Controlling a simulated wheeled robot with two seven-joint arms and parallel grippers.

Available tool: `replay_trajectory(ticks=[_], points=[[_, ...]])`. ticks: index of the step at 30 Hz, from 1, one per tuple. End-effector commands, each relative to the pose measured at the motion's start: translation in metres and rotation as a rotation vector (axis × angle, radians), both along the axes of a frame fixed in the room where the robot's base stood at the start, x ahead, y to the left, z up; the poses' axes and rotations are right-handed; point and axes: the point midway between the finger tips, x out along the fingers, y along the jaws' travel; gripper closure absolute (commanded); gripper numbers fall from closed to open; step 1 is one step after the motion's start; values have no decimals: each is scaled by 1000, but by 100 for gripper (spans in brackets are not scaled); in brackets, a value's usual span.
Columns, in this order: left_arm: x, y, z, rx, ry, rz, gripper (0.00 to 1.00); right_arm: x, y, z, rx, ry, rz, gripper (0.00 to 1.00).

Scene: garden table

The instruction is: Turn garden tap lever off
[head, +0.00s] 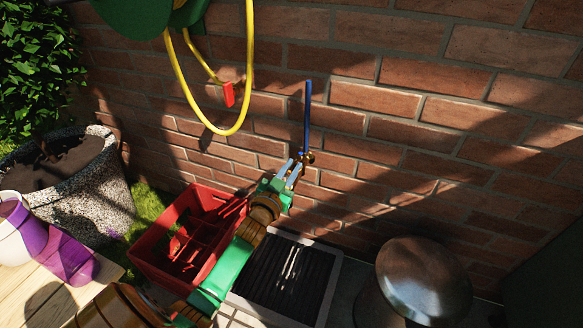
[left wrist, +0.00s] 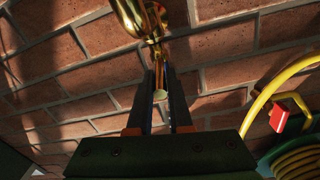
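The garden tap (head: 307,158) is a small brass fitting on the brick wall. Its long blue lever (head: 308,115) stands almost straight up along the wall. My left gripper (head: 295,168) reaches up from below, its two pale fingers just under and left of the tap body, below the lever. In the left wrist view, the shiny brass tap (left wrist: 146,22) is ahead at the top. The dark fingers of the left gripper (left wrist: 163,85) stand apart, with a round brass end seen between them; I cannot tell if they touch it. My right gripper is out of view.
A yellow hose (head: 250,60) with a red nozzle (head: 229,94) hangs left of the tap. Below are a red crate (head: 150,250), a dark ribbed mat (head: 285,280) and a metal dome (head: 425,280).

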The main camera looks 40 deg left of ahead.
Motion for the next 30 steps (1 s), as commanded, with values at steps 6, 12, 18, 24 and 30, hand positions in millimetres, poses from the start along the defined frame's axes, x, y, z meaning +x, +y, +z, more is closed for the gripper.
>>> replay_trajectory(ticks=[6,12,18,24,30], points=[[0,0,0,0,0,0,54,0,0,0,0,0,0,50],[-3,-1,1,0,0,0,54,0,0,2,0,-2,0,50],[-39,-8,3,-3,4,1,54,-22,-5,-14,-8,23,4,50],[-67,-14,1,-1,1,1,54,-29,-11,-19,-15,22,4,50],[-70,-14,0,0,0,1,54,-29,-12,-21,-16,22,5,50]])
